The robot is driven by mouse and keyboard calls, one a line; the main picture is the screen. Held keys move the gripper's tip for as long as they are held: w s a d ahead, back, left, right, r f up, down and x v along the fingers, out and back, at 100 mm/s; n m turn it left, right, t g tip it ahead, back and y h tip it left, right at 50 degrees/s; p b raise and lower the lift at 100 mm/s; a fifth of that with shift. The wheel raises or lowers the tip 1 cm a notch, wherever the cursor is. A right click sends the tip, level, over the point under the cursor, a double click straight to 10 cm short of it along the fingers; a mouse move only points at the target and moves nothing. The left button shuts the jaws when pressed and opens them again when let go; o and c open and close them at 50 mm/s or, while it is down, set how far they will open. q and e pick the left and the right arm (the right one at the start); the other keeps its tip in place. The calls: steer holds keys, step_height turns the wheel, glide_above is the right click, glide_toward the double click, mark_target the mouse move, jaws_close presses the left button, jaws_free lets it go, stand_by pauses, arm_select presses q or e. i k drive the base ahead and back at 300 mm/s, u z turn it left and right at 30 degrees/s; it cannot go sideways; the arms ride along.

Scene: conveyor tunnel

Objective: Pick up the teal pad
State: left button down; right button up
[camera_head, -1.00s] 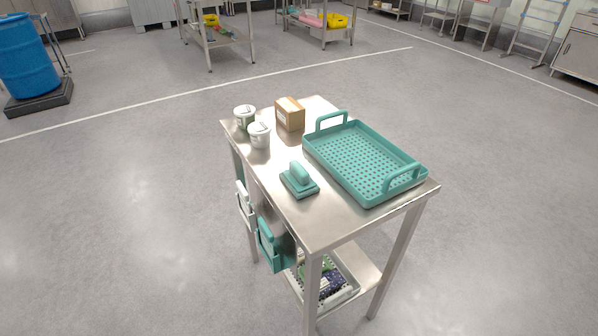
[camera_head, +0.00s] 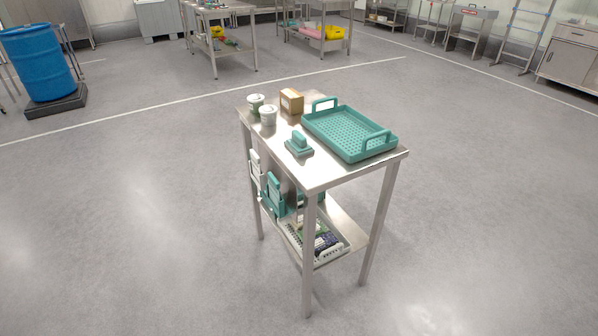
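The teal pad (camera_head: 299,145) is a small block with a raised handle on top. It sits on the bare front-left part of a steel table's top (camera_head: 320,174). It stands apart from the teal perforated tray to its right. Neither of my grippers shows in the head view. Nothing touches or covers the pad.
A teal tray (camera_head: 377,150) with two handles fills the table's right side. Two white tubs (camera_head: 268,115) and a cardboard box (camera_head: 291,101) stand at the back left. Holders (camera_head: 272,191) hang on the left side; a crate (camera_head: 322,258) sits on the lower shelf. Surrounding floor is clear.

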mark_target(298, 145)
steer(key=z, duration=1.2)
steer(key=k, duration=0.1)
steer(key=u, duration=2.35)
steer(key=i, duration=0.8)
steer(key=z, duration=0.1)
